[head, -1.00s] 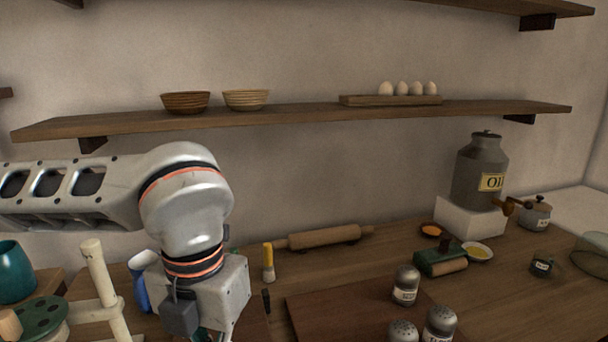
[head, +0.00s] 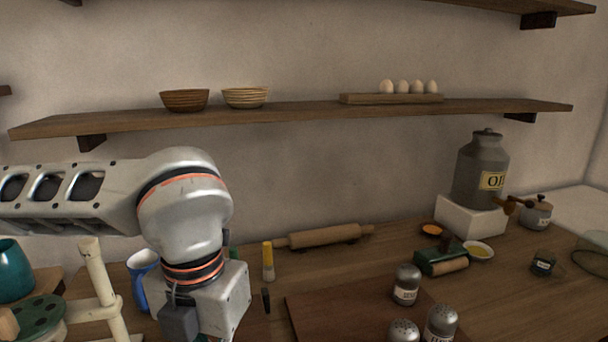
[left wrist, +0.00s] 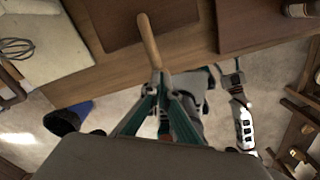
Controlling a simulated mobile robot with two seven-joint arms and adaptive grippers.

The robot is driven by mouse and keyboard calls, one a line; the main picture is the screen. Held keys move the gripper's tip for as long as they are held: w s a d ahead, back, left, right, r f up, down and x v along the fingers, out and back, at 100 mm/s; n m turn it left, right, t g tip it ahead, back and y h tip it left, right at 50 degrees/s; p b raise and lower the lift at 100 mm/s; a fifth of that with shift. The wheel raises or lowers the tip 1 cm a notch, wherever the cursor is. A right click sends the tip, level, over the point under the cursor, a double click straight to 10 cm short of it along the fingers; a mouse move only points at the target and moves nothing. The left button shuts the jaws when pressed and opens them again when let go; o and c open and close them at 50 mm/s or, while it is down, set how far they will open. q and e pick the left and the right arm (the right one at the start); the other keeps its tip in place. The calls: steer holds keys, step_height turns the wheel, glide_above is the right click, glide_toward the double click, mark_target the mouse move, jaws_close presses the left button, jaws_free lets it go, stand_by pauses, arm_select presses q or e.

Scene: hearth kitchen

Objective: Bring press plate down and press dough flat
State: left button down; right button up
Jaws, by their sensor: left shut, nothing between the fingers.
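My left gripper (left wrist: 158,75) shows in the left wrist view with its teal fingers closed together and nothing held. Its tips are at the near end of a pale wooden rod-like handle (left wrist: 149,40), which points away over a brown board; I cannot tell whether they touch. In the head view my left wrist hides the fingers, which reach below the picture.
A dark green disc with holes (head: 40,318) and a pale wooden post (head: 101,285) stand left of my left wrist. A blue mug (head: 140,278) is close behind it. A brush (head: 267,262), rolling pin (head: 325,236), brown board (head: 340,312) and shakers (head: 407,284) lie to the right.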

arm_select(q)
steer(key=shift+s+f+b, duration=0.3)
steer(key=shift+f+b, duration=0.1)
steer(key=shift+f, duration=0.4)
arm_select(e)
steer(key=shift+s+f, duration=0.3)
steer(key=shift+f, duration=0.35)
arm_select(q)
steer(key=shift+s+d+f, duration=0.1)
steer(key=shift+f, duration=0.3)
arm_select(e)
steer(key=shift+f, duration=0.1)
